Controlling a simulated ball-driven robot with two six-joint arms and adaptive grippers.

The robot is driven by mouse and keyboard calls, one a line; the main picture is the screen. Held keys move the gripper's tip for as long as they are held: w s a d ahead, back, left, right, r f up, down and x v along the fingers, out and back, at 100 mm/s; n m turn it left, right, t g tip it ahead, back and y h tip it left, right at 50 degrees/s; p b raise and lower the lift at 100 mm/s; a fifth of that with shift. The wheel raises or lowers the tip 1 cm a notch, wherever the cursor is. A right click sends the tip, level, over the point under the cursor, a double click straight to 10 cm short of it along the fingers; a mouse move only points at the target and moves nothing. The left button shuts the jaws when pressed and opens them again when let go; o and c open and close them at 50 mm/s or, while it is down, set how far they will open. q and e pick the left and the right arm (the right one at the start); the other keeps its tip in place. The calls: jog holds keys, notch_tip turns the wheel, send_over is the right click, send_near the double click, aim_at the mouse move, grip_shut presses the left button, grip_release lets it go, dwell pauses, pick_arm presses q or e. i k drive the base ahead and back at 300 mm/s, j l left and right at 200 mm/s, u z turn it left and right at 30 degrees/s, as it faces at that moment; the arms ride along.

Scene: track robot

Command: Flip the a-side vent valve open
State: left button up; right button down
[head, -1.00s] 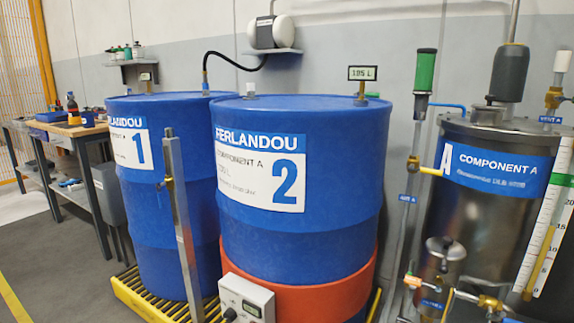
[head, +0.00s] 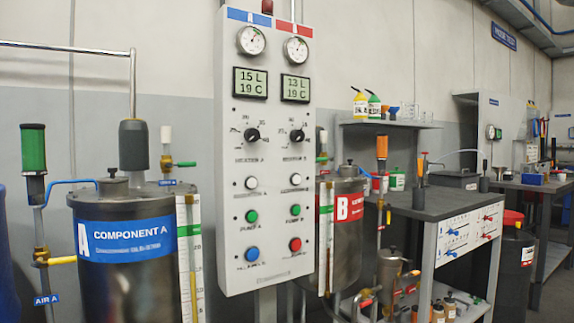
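The component A tank (head: 125,270) stands at the left, a dark metal vessel with a blue "COMPONENT A" label (head: 128,240). Behind its lid at the right is a small brass valve (head: 167,164) under a white cap (head: 166,135). Its green handle (head: 186,164) points to the right, about level. A small blue tag (head: 169,182) sits just below; its text is too small to read surely now, but it read like a vent A tag in the earlier view. Neither of my grippers is in view.
A tall control panel (head: 265,185) with gauges, displays, knobs and buttons stands right of the tank. A grey pipe with a green cylinder (head: 34,148) and yellow-handled valve (head: 60,260) stands left. The component B tank (head: 347,240) and a bench (head: 440,201) are farther right.

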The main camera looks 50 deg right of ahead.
aim_at(179, 164)
jog(key=z, duration=0.95)
